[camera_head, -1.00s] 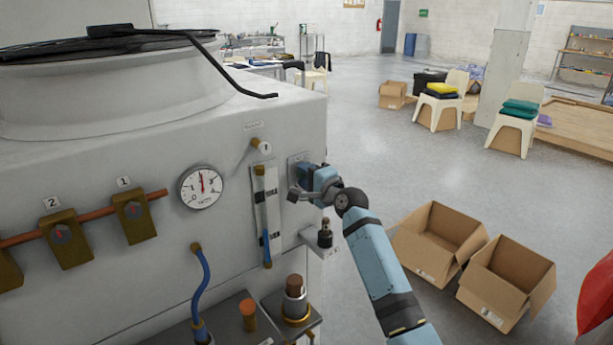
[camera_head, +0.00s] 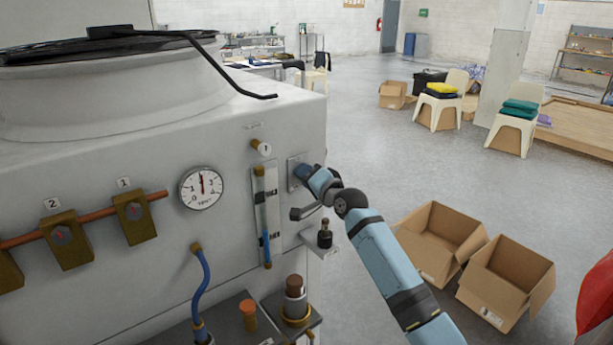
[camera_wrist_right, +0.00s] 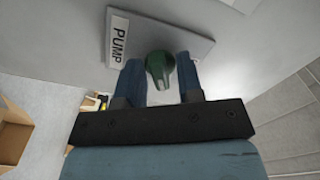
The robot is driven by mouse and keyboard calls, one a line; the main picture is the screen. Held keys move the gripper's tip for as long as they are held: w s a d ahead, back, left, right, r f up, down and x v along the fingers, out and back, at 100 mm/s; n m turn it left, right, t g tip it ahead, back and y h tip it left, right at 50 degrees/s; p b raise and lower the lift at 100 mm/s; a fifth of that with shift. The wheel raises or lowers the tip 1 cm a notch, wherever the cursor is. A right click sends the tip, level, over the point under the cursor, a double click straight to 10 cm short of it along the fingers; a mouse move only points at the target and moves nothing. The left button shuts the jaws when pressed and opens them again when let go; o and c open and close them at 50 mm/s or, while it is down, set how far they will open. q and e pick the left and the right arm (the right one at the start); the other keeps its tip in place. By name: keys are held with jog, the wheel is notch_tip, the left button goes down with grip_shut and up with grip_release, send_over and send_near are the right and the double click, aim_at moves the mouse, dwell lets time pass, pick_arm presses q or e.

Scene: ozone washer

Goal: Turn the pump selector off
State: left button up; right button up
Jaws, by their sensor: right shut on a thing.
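The pump selector is a dark green knob (camera_wrist_right: 161,70) on a grey plate (camera_wrist_right: 185,45) marked PUMP, seen in the right wrist view. In the head view the plate (camera_head: 293,180) sits near the right edge of the machine's front, and my gripper hides the knob. My right gripper (camera_head: 304,173) reaches the plate from the right. In the wrist view its two blue fingers (camera_wrist_right: 160,82) stand on either side of the knob, shut on it. The exact pointing direction of the knob is hard to tell. My left gripper is out of view.
A small shelf with a black bottle (camera_head: 325,236) is below my gripper. Open cardboard boxes (camera_head: 440,240) stand on the floor to the right.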

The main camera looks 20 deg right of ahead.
jog(key=n+p, duration=0.2)
jog(key=n, duration=1)
dwell(0.4)
dwell(0.3)
jog(key=o, duration=0.6)
jog(key=b+v, duration=0.1)
jog(key=v, duration=1.2)
jog(key=shift+s+d, duration=0.1)
jog(key=shift+s, duration=0.3)
